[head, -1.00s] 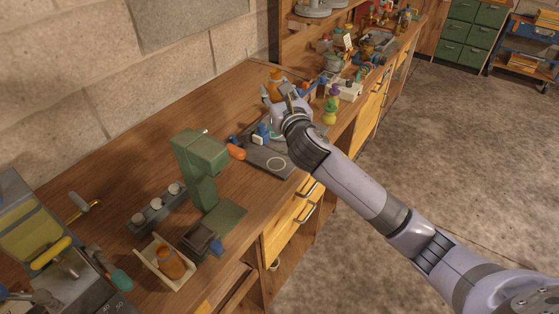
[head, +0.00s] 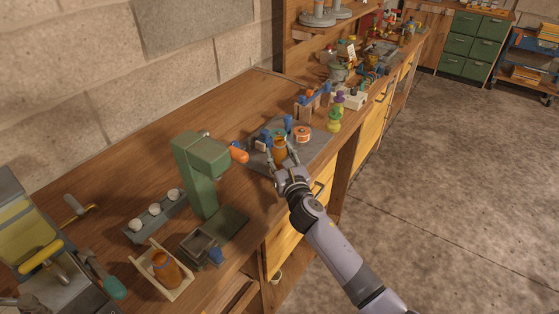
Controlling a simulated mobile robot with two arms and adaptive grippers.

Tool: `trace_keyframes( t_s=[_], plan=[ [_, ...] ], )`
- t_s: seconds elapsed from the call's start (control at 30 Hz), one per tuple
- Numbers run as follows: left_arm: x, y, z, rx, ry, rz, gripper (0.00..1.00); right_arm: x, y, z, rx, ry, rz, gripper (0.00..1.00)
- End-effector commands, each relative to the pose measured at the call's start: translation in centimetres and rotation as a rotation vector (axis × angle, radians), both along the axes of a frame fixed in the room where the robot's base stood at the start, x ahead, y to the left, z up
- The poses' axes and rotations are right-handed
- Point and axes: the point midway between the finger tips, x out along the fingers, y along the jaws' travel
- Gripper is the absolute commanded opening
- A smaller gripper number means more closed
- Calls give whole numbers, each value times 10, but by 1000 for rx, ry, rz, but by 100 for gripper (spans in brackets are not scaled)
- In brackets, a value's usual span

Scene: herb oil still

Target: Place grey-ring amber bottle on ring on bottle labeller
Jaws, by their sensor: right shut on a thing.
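My right gripper (head: 280,162) is shut on an amber bottle (head: 279,148), which looks upright over the front part of the bottle labeller's grey plate (head: 314,151). The gripper and bottle cover the place where the pale ring was visible on the plate. I cannot tell whether the bottle's base touches the plate. Any grey ring on the bottle is too small to make out. The labeller's orange roll (head: 302,133) and blue parts (head: 288,123) are just behind the bottle. My left gripper is not in view.
A green press (head: 199,170) with an orange knob stands left of the labeller. Another amber bottle (head: 165,268) lies in a wooden tray (head: 181,291) at the front left. The back bench strip is clear.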

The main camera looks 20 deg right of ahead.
Motion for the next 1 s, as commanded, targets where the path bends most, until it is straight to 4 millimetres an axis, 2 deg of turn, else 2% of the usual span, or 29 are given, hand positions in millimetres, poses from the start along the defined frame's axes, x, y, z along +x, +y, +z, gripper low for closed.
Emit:
trace_keyframes(
  t_s=[0.03, 0.1, 0.47, 0.5, 0.8, 1.0],
  plan=[
    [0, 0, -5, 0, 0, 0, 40, 0, 0, -8, 3, 1, -1, 6],
    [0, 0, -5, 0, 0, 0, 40, 0, 0, -10, 1, -1, 0, 6],
    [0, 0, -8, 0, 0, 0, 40, 0, 0, -14, -1, -1, 1, 6],
    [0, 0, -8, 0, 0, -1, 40, 0, 0, -14, -1, -1, 1, 36],
    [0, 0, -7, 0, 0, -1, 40, 0, 0, -13, -1, 0, 0, 55],
    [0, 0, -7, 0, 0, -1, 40, 0, 0, -13, 0, 0, 0, 55]
  ],
)
